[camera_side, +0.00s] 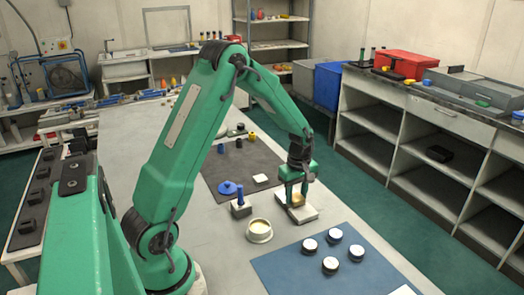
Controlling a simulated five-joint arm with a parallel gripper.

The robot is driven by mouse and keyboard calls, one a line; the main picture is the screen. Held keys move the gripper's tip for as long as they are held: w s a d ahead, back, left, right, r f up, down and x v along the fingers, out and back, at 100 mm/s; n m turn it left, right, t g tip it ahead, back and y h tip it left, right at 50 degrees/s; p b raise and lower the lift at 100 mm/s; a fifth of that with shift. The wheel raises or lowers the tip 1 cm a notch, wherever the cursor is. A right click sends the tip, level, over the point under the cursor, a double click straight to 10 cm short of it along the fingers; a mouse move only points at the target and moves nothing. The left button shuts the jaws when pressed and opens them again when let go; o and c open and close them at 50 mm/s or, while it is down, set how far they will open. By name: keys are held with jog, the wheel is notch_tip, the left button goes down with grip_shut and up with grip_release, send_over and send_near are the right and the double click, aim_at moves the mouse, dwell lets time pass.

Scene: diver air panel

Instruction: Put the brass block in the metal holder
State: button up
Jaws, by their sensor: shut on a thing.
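My gripper (296,196) points down at the middle of the table and is shut on the small brass block (298,200). The block shows only partly between the fingers. The metal holder (305,214), a low pale grey piece, lies directly beneath the gripper. The block is at or just over the holder; I cannot tell whether it rests inside it. The fingers hide part of the holder's far side.
A round cream-topped cup (259,231) and a grey block with a blue top (241,206) stand left of the holder. A blue mat (290,273) with several round black-and-white pieces lies in front. A dark mat (225,172) with a blue disc (228,188) lies behind.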

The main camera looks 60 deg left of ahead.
jog(key=shift+f, duration=1.05)
dwell(1.5)
dwell(0.4)
jog(key=o, duration=1.4)
jog(key=shift+r, duration=0.15)
jog(key=shift+r, duration=3.6)
